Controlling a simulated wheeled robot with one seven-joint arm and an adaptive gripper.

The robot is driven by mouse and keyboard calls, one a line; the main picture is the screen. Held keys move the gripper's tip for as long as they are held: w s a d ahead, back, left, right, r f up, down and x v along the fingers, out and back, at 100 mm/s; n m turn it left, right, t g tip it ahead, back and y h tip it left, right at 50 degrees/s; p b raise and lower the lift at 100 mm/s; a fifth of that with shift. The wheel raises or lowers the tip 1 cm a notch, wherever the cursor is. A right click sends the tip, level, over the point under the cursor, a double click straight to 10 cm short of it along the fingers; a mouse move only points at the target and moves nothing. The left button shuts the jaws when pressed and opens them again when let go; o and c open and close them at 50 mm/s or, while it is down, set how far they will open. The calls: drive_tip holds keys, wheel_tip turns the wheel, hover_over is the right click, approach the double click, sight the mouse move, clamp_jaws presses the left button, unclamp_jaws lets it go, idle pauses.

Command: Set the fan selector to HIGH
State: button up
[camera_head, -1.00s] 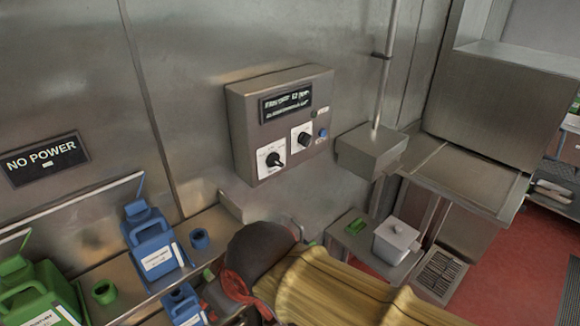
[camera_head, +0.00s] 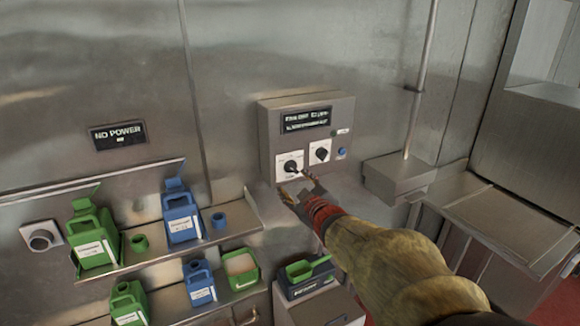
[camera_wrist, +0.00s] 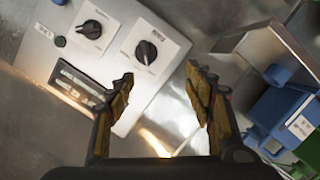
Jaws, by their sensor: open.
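A grey control box (camera_head: 270,139) is mounted on the steel wall, with a dark label plate at its top. It carries two black rotary knobs on white plates, a left knob (camera_head: 291,167) and a right knob (camera_head: 321,154). Their lettering is too small to read, so I cannot tell which is the fan selector. Both show in the wrist view, one knob (camera_wrist: 146,52) nearer my fingers and the other knob (camera_wrist: 91,29) farther off. My gripper (camera_head: 299,187) is open and empty, just below the left knob and apart from it. The fingers (camera_wrist: 160,82) also show in the wrist view.
A blue button (camera_head: 341,153) sits at the box's right side. A wall shelf (camera_head: 245,222) with blue and green jugs is at the left. A metal ledge (camera_head: 398,178) and vertical pipe (camera_head: 416,105) stand close to the right.

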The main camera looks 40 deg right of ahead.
sight(294, 170)
drive_tip(key=shift+w+d+f+n+t+y, duration=0.25)
drive_tip(key=shift+w+d+n+t, duration=0.2)
drive_tip(key=shift+w+d, duration=0.6)
drive_tip(key=shift+w+d+f+n+t+y, duration=0.3)
drive_tip(key=shift+w+d+n+t, duration=0.2)
drive_tip(key=shift+w+d, duration=0.55)
drive_tip(key=shift+w+d+f+n+t+y, duration=0.25)
drive_tip(key=shift+w+d+n+t, duration=0.2)
drive_tip(key=shift+w+d, duration=0.6)
drive_tip(key=shift+w, duration=0.15)
drive_tip(key=shift+w+b, duration=0.2)
drive_tip(key=shift+b, duration=0.1)
drive_tip(key=c, duration=0.3)
clamp_jaws()
drive_tip(key=shift+r, duration=0.1)
